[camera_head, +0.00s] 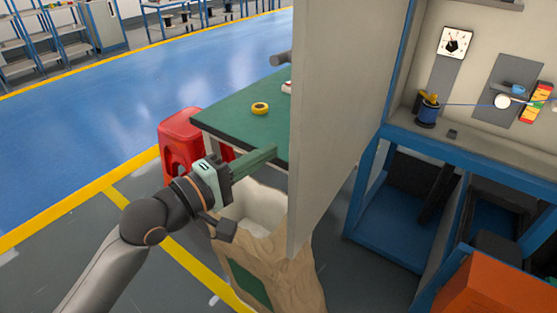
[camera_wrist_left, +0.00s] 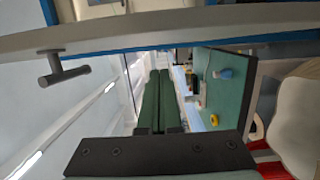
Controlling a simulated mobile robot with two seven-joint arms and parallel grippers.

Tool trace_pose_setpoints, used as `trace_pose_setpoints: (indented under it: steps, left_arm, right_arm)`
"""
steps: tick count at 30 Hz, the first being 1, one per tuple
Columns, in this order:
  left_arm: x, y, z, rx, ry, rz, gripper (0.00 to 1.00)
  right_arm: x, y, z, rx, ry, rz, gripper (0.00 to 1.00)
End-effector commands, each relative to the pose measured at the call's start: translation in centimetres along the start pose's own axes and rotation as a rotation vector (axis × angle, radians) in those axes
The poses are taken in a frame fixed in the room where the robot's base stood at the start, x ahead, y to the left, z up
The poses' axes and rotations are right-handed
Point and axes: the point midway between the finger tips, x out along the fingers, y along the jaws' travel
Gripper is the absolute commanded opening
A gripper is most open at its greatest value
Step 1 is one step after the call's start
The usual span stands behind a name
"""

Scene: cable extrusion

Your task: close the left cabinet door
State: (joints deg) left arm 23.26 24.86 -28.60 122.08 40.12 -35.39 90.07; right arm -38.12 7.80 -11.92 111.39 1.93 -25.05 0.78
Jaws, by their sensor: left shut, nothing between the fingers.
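The left cabinet door (camera_head: 335,110) is a tall light grey panel. It stands open, swung out from the blue-framed cabinet (camera_head: 398,70). Its grey handle (camera_head: 281,58) sticks out on the door's left side. In the left wrist view the door (camera_wrist_left: 200,24) crosses the top as a pale band, with the handle (camera_wrist_left: 60,66) at left. My left gripper (camera_head: 275,151) is shut and empty, its green fingers pointing right toward the door's outer side. In the wrist view the closed fingers (camera_wrist_left: 158,78) appear apart from the door. My right gripper is not in view.
A green-topped table (camera_head: 235,112) with a yellow tape roll (camera_head: 260,108) stands behind my gripper. A red stool (camera_head: 180,135) is beside it. A large open sack (camera_head: 285,265) stands below the gripper and door. An orange box (camera_head: 490,285) is at lower right.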

Motion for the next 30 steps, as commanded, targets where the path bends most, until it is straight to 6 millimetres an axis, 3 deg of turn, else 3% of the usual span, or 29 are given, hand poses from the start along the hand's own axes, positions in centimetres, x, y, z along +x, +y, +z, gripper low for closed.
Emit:
trace_pose_setpoints:
  steps: [3,9,30]
  left_arm:
    - [0.2,0.0,1.9,-0.005,-0.004,0.001,0.00]
    - [0.5,-0.1,3.2,-0.004,-0.002,-0.001,0.00]
    - [0.5,0.0,3.4,-0.003,0.005,-0.001,0.00]
  right_arm:
    - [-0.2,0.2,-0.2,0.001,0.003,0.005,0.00]
    - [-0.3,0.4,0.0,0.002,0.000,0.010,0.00]
    - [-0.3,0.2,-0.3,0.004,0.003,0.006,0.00]
